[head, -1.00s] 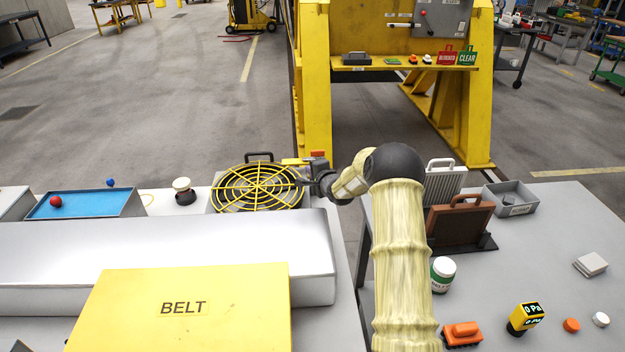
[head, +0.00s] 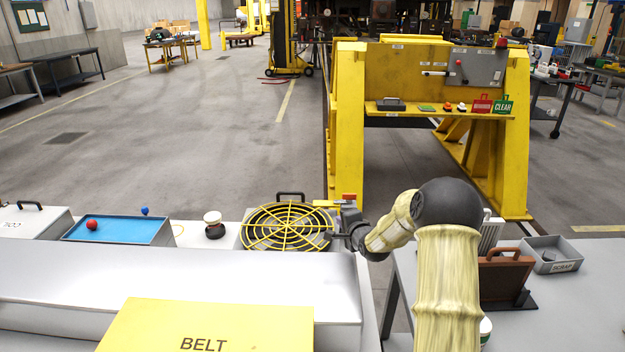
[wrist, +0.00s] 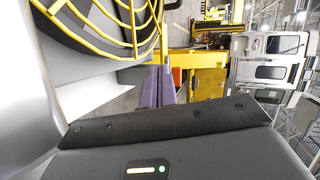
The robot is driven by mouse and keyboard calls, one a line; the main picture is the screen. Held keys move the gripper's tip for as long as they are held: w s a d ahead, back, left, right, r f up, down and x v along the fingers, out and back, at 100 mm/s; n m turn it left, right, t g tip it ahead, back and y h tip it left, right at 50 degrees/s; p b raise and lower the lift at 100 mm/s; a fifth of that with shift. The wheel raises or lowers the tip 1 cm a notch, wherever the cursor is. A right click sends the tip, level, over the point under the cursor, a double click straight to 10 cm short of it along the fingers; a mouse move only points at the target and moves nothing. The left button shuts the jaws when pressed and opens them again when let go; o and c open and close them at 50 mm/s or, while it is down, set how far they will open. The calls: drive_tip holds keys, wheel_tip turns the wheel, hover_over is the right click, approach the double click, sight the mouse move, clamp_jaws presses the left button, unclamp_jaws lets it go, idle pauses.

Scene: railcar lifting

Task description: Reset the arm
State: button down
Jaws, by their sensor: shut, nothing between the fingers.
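My arm, in a pale ribbed sleeve with a dark round elbow, reaches from the lower right of the head view to the right side of the yellow fan guard (head: 287,226). My gripper (head: 347,213) is there, just right of the guard's rim, and looks small and partly hidden by its own wrist. In the wrist view its two purple fingers (wrist: 159,87) are together with nothing between them. The yellow guard (wrist: 110,25) fills the upper left of that view. I cannot tell whether the fingers touch anything.
A silver housing and a yellow BELT box (head: 205,328) lie on the near bench. A blue tray (head: 120,230) and a white-topped knob (head: 213,222) stand left of the guard. A brown case (head: 503,278) and a SCRAP bin (head: 552,256) stand right. A yellow stand (head: 348,130) rises behind.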

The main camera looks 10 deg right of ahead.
drive_tip(key=s+a+r+n+g, duration=0.1)
drive_tip(key=s+n, duration=0.1)
drive_tip(key=s, duration=0.3)
drive_tip(key=s+a+r+n+g+h+p, duration=0.1)
drive_tip(key=s+n+g, duration=0.1)
drive_tip(key=s, duration=0.3)
drive_tip(key=s+a+r+n+g+p, duration=0.1)
drive_tip(key=s+n+g, duration=0.1)
drive_tip(key=s, duration=0.3)
drive_tip(key=shift+a+r+n+h, duration=0.3)
drive_tip(key=shift+a+n, duration=0.1)
drive_tip(key=shift+n, duration=0.3)
drive_tip(key=s+a+r+n+g+p, duration=0.1)
drive_tip(key=s+n+g, duration=0.5)
drive_tip(key=s, duration=1.8)
drive_tip(key=shift+s+a+r+n+h+p, duration=0.15)
drive_tip(key=shift+a+r+n+h+p, duration=0.2)
drive_tip(key=shift+a+r+n, duration=0.5)
drive_tip(key=shift+d+f, duration=0.15)
drive_tip(key=shift+f, duration=0.1)
